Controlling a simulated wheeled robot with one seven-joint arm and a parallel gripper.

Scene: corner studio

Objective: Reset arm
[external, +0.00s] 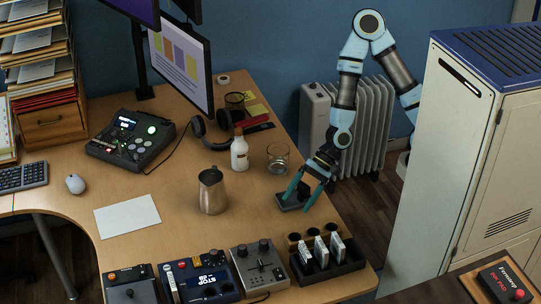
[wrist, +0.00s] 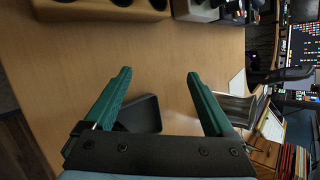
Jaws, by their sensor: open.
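My gripper (external: 292,203) hangs low over the right side of the wooden desk (external: 245,195), with its green fingers pointing down. In the wrist view my gripper (wrist: 159,74) has its two fingers spread wide, with nothing between the tips but bare desk. A small dark flat object (wrist: 146,113) lies near the left finger and is partly hidden behind the gripper's body. In the external view this dark object (external: 289,206) shows just at the fingers; I cannot tell whether they touch it.
A glass (external: 278,158), a white bottle (external: 239,153) and a metal pitcher (external: 212,191) stand left of my gripper. A black rack with white cards (external: 321,251) stands in front. A radiator (external: 366,130) is behind my arm; a tall cabinet (external: 440,150) stands at right.

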